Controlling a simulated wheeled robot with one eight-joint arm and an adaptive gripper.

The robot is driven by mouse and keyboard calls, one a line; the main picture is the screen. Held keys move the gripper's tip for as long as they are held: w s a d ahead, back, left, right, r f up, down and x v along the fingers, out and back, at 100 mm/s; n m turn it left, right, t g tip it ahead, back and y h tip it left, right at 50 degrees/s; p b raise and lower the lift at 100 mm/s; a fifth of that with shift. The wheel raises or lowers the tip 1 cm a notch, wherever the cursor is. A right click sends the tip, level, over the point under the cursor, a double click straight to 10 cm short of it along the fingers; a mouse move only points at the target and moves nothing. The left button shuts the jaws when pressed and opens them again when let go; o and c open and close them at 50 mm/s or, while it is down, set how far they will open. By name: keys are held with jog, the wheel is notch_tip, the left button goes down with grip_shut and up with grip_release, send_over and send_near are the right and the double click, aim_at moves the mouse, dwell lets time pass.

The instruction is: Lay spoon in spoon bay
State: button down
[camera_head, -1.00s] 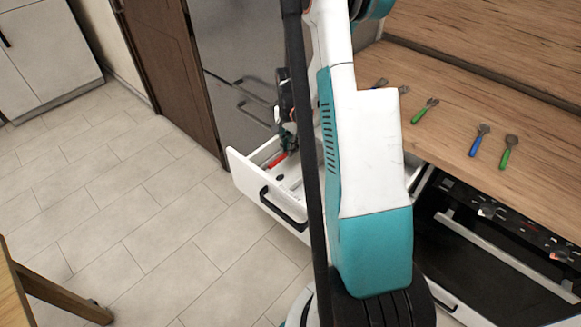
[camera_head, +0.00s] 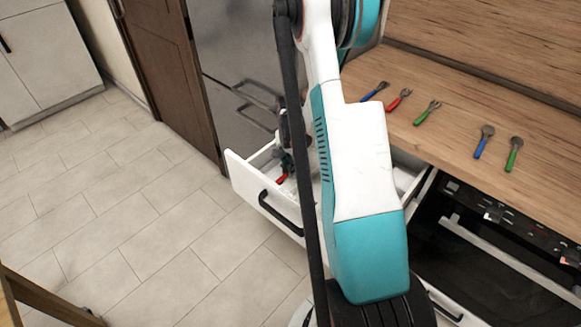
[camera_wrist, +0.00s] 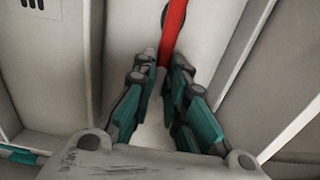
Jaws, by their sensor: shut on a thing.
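My gripper (camera_wrist: 166,72) is shut on the red handle of a utensil, the spoon (camera_wrist: 174,28), inside the open drawer. The handle runs up out of the wrist view, so its far end is hidden. It is over a bay (camera_wrist: 128,30) with a dark rounded mark on its floor, partly covered by the handle. I cannot tell whether the spoon touches the floor. In the head view my gripper (camera_head: 286,160) is low in the drawer (camera_head: 240,178), with a bit of red showing below it.
A bay (camera_wrist: 40,60) with a fork-like mark lies left, behind a divider; another divider stands right. On the worktop (camera_head: 455,120) lie several utensils, including a green fork (camera_head: 428,112), a blue-handled one (camera_head: 483,141) and a green-handled one (camera_head: 512,154). An oven (camera_head: 490,250) stands right of the drawer.

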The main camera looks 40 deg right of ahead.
jog(key=shift+f, duration=0.2)
jog(key=c, duration=1.6)
grip_release()
jog(key=shift+r, duration=0.2)
notch_tip(320, 180, up, 12)
jog(key=p, duration=0.4)
jog(key=shift+a, duration=0.1)
